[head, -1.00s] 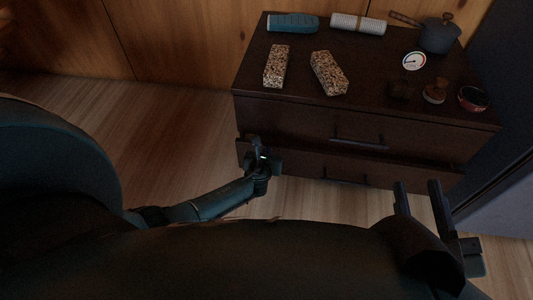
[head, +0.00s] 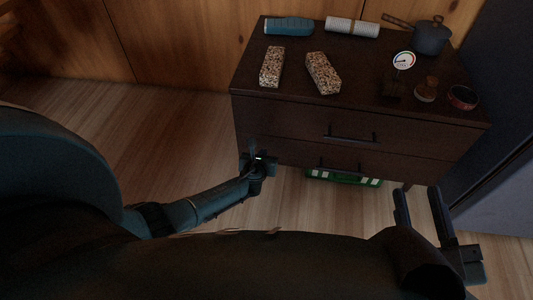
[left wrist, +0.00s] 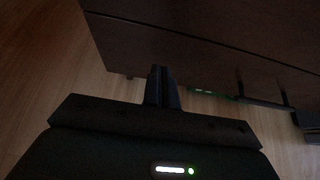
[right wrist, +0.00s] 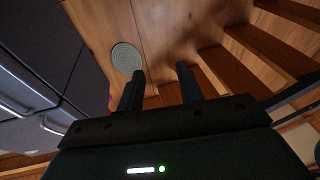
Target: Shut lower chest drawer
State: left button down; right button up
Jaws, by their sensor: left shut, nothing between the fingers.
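The dark brown chest (head: 275,118) stands at the right of the head view, with two drawers one above the other. The lower drawer (head: 300,153) looks flush with the upper drawer (head: 290,120), with no visible gap. Its bar handle (head: 340,168) also shows in the left wrist view (left wrist: 262,102). My left gripper (head: 257,157) is shut and empty at the left end of the lower drawer's front. In the left wrist view its fingers (left wrist: 162,72) overlap the lower front; I cannot tell whether they touch. My right gripper (head: 420,190) is open and empty, right of the chest's front.
On the chest top are two speckled blocks (head: 272,67), a teal item (head: 289,27), a white roll (head: 352,27), a saucepan (head: 430,38), a gauge (head: 404,61) and a red tin (head: 462,97). A green item (head: 345,179) lies under the chest. Floor at left is clear.

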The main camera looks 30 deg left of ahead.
pick_arm(q)
jog(key=p+v, duration=0.6)
jog(key=v, duration=0.4)
jog(key=shift+s, duration=0.2)
pick_arm(e)
jog(key=shift+s+d+f+n+g+h, duration=0.1)
jog(key=shift+s+d+n+g+h, duration=0.1)
jog(key=shift+d+h, duration=0.3)
jog(key=shift+s+d+n+g+h, duration=0.1)
jog(key=shift+d+g+h, duration=0.1)
jog(key=shift+d+h, duration=0.25)
jog(key=shift+a, duration=0.1)
